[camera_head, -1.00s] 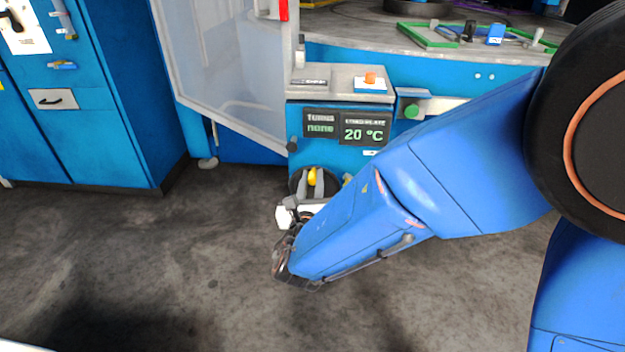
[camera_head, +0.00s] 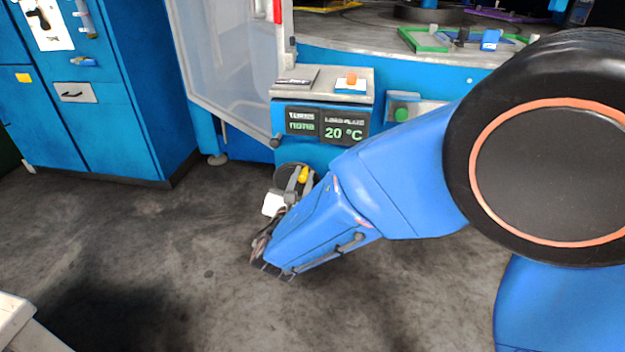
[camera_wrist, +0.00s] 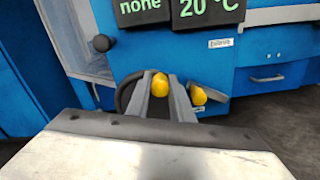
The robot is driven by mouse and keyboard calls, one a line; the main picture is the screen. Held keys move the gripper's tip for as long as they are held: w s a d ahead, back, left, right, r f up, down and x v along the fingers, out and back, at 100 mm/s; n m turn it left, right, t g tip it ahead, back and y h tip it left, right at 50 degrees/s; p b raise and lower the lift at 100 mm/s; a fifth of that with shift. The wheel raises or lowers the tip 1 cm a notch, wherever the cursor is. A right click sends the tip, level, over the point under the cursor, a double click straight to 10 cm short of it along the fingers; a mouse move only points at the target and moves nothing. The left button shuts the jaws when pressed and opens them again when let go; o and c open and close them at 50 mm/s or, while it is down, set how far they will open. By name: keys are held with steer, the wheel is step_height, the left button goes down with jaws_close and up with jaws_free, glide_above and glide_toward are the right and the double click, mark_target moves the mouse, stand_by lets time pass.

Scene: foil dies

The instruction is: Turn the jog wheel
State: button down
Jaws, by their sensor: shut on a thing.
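The jog wheel is a dark round disc (camera_head: 283,179) low on the front of the blue machine, below the display. In the wrist view its dark rim (camera_wrist: 125,92) shows left of my fingers. Its yellow handle (camera_wrist: 160,86) sits between the two grey fingers of my gripper (camera_wrist: 159,80), which is shut on it. In the head view my gripper (camera_head: 303,176) leans to the right around the yellow handle (camera_head: 304,173). My fingers and arm hide part of the wheel.
The display (camera_head: 327,124) reads "none" and 20 °C. A second yellow knob (camera_wrist: 198,95) is just right of my fingers. A dark knob (camera_head: 275,142) and the clear door (camera_head: 225,70) are to the left. A blue cabinet (camera_head: 140,90) stands further left. The floor between is clear.

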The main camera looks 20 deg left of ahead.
mark_target(316, 178)
steer(key=shift+w+d+f+m, duration=0.1)
steer(key=shift+d+f+m, duration=0.35)
steer(key=shift+m, duration=0.7)
steer(key=shift+w+d+f+m, duration=0.1)
steer(key=shift+d+f+m, duration=0.35)
steer(key=shift+m, duration=0.65)
steer(key=shift+w+d+f+m, duration=0.1)
steer(key=shift+d+f+m, duration=0.35)
steer(key=shift+m, duration=0.7)
steer(key=c, duration=1.6)
jaws_free()
steer(key=shift+o, duration=0.2)
steer(key=shift+d, duration=0.1)
